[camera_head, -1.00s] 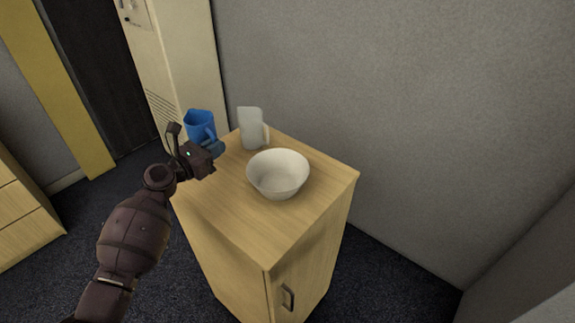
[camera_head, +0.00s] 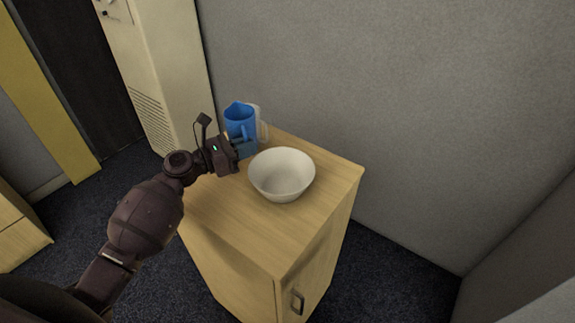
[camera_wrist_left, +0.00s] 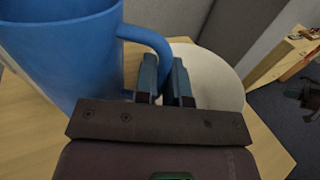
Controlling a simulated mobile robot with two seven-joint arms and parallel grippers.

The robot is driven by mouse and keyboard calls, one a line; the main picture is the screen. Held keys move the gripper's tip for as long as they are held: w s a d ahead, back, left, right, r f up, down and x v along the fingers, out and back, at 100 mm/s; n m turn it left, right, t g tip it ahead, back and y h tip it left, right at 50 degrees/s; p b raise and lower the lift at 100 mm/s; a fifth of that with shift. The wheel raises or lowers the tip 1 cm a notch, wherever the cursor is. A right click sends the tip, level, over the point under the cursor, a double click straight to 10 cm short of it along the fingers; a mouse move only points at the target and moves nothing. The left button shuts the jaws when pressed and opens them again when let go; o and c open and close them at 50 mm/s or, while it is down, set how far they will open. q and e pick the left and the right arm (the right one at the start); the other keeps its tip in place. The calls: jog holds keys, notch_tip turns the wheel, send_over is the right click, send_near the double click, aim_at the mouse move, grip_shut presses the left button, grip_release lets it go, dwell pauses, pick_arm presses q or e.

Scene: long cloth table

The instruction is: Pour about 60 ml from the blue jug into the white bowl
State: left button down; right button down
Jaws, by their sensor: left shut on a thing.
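The blue jug (camera_head: 239,119) stands out at the back left of the cabinet top, close to upright. My left gripper (camera_head: 243,147) is shut on its handle; in the left wrist view the fingers (camera_wrist_left: 165,85) close around the handle (camera_wrist_left: 150,40) and the jug body (camera_wrist_left: 65,55) is at the left. Whether the jug's base touches the wood is hidden. The white bowl (camera_head: 282,176) sits upright on the cabinet top, right of and nearer than the jug. It also shows behind the fingers in the left wrist view (camera_wrist_left: 215,75). The bowl looks empty. My right gripper is out of view.
A clear whitish jug (camera_head: 262,124) stands just behind the blue jug, partly hidden by it. The wooden cabinet (camera_head: 245,225) has free top in front of the bowl. A grey wall (camera_head: 400,110) rises behind it, and a tall beige cabinet (camera_head: 165,70) stands at the back left.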

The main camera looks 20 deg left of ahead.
pick_arm(q)
jog(key=shift+d+r+m+g, duration=0.3)
jog(key=shift+d+r, duration=0.05)
jog(key=shift+r, duration=0.05)
